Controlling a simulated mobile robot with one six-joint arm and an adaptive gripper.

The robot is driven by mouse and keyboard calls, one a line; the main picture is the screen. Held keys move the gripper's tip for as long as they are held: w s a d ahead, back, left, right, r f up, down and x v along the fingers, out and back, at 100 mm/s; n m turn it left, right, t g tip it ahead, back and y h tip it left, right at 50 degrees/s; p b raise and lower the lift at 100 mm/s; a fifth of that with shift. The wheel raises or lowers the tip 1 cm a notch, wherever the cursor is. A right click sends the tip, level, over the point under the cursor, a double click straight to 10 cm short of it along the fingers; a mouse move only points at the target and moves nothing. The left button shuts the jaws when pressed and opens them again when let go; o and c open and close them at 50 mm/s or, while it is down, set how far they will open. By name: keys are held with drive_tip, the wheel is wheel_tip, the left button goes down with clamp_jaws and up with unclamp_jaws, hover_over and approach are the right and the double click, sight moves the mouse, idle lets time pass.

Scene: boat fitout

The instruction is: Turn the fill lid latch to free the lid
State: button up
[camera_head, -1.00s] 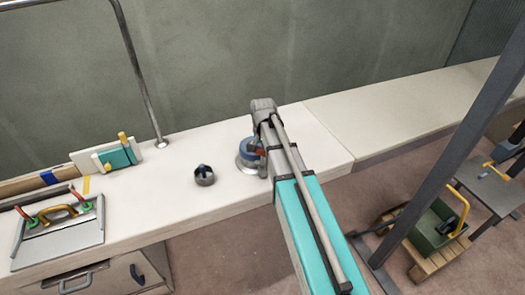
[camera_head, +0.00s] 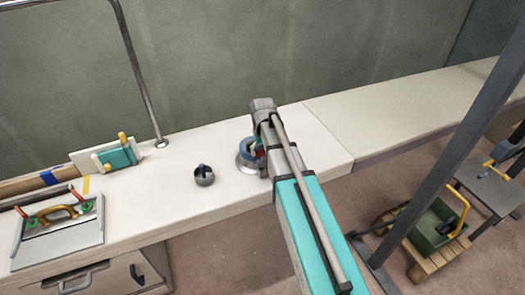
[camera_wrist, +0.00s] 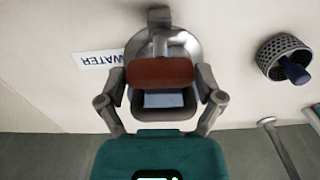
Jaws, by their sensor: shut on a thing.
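The fill lid fitting (camera_head: 245,153), a round metal flange with a blue top, sits on the white deck ledge, partly covered by my arm in the head view. In the wrist view its round metal rim (camera_wrist: 186,46) shows behind my gripper. My gripper (camera_wrist: 160,85) has its two grey fingers on either side of a reddish-brown block, which appears to be the latch (camera_wrist: 160,72), and is shut on it. The exact contact of the fingertips is hard to see. A white WATER label (camera_wrist: 97,60) lies beside the fitting.
A dark round perforated cup with a blue knob (camera_head: 204,177) stands left of the fitting. A metal rail post (camera_head: 160,142) rises behind it. A teal block (camera_head: 118,156) and a grey panel (camera_head: 62,232) with a yellow handle are farther left. The ledge to the right is clear.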

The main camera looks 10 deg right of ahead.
idle(0.4)
drive_tip(key=o, duration=0.9)
drive_tip(key=shift+c, duration=0.2)
drive_tip(key=shift+m, duration=0.3)
